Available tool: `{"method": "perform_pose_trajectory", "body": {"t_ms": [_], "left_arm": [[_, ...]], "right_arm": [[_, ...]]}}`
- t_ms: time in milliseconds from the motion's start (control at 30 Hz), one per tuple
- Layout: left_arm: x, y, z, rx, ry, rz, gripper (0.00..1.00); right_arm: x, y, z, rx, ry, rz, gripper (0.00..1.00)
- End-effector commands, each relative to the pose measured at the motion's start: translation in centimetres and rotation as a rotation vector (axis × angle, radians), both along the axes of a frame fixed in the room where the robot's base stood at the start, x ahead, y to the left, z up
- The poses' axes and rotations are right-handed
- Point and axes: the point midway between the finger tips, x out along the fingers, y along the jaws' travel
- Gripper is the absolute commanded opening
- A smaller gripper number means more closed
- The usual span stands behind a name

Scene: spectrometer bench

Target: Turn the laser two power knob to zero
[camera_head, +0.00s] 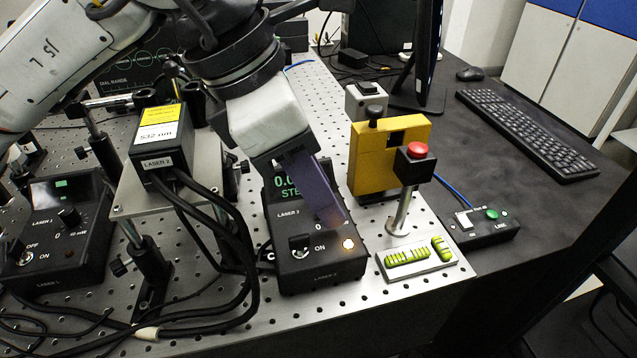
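The laser two controller (322,270) is a black box at the centre of the head view. My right gripper is not in view.
The laser one controller (65,235) stands at left. The laser 2 head (160,150) and looping black cables (245,270) lie beside my arm. A yellow block (365,160) and a post with a red button (417,150) stand close on the right. The keyboard (530,130) is farther right.

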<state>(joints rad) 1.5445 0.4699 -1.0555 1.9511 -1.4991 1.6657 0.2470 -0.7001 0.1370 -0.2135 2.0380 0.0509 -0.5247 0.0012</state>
Motion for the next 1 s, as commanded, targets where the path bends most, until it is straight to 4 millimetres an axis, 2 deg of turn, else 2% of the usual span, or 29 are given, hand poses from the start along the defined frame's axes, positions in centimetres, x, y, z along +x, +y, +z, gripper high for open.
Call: {"method": "perform_pose_trajectory", "body": {"t_ms": [267, 367, 733, 1000], "left_arm": [[0.0, 0.1, 0.3, -0.001, 0.000, 0.000, 0.33], [-0.1, 0.5, 1.4, -0.001, -0.002, 0.001, 0.33], [-1.0, 3.0, 7.8, -0.001, -0.002, 0.002, 0.33], [-1.3, 3.7, 9.5, 0.000, 0.000, 0.000, 0.33]], "right_arm": [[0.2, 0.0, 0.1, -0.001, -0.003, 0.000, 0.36], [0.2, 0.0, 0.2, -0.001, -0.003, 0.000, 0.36], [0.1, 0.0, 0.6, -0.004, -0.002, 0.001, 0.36], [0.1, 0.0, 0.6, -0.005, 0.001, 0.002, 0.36]]}}
